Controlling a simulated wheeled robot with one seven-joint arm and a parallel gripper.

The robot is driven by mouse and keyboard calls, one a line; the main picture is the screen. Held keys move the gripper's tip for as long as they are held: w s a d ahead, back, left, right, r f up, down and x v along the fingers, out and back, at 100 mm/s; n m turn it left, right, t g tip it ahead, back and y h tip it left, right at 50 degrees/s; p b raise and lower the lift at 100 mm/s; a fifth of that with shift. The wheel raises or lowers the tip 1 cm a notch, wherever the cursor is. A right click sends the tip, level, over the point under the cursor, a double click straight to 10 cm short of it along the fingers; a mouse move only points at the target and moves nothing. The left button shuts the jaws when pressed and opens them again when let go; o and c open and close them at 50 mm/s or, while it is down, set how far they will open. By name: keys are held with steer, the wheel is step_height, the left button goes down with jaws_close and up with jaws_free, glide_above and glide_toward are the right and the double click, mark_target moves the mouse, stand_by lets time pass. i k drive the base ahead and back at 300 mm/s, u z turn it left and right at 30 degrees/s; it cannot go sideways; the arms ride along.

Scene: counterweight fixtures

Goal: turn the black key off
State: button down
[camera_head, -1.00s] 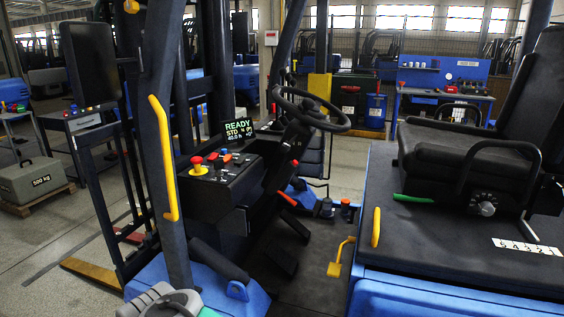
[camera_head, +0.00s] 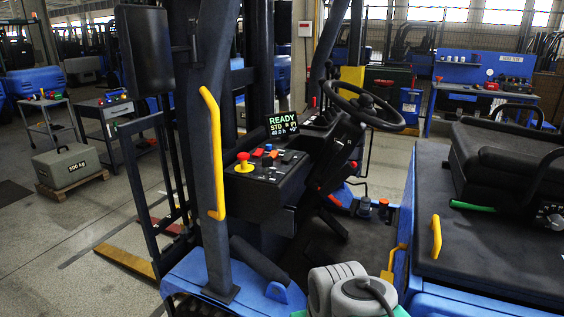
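The forklift's black control console (camera_head: 267,172) stands in the middle of the head view. On its top are a red mushroom button on a yellow base (camera_head: 243,161), a blue knob (camera_head: 267,156), an orange-red control and a few small dark and light parts. I cannot pick out the black key for certain among these small dark parts. The display (camera_head: 282,124) behind the panel is lit and reads READY. Part of my grey and white arm (camera_head: 350,290) shows at the bottom edge. My gripper is not in view.
A dark pillar with a yellow grab handle (camera_head: 212,152) stands left of the console. The steering wheel (camera_head: 363,105) is right of it, and the seat (camera_head: 500,158) is farther right. A 500 kg weight (camera_head: 67,166) sits on a pallet at left. Open floor lies left of the forklift.

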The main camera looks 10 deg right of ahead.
mark_target(267, 161)
steer(key=u, duration=1.75)
steer(key=i, duration=1.2)
steer(key=z, duration=2.5)
